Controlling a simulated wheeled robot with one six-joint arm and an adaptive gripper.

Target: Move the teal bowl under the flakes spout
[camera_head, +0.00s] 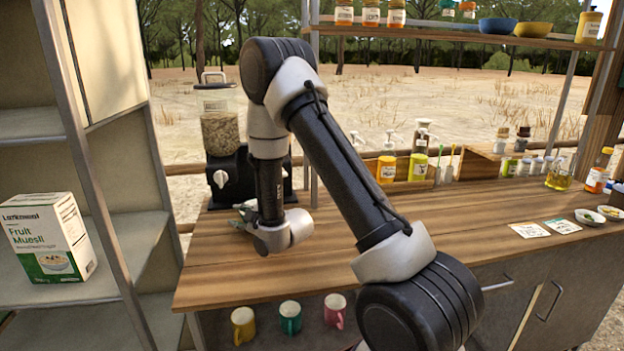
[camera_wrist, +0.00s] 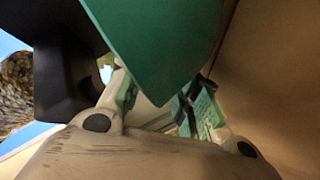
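The teal bowl (camera_wrist: 160,40) fills the top middle of the wrist view, close to the camera, with only part of its side showing. In the head view it is almost wholly hidden by my arm and gripper. My gripper (camera_head: 242,216) is low over the left part of the counter, in front of the flakes dispenser. In the wrist view the fingers of my gripper (camera_wrist: 160,98) lie at the bowl's lower edge. The bowl covers their tips, so their grip is unclear. The flakes dispenser (camera_head: 219,132) has a clear hopper on a black base; its spout is hidden.
A wooden counter (camera_head: 330,253) runs to the right, with a clear middle. Jars and bottles line its back; cards (camera_head: 529,230) and small dishes (camera_head: 590,217) lie at right. A muesli box (camera_head: 44,237) stands on the left shelf. Mugs (camera_head: 290,317) sit below the counter.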

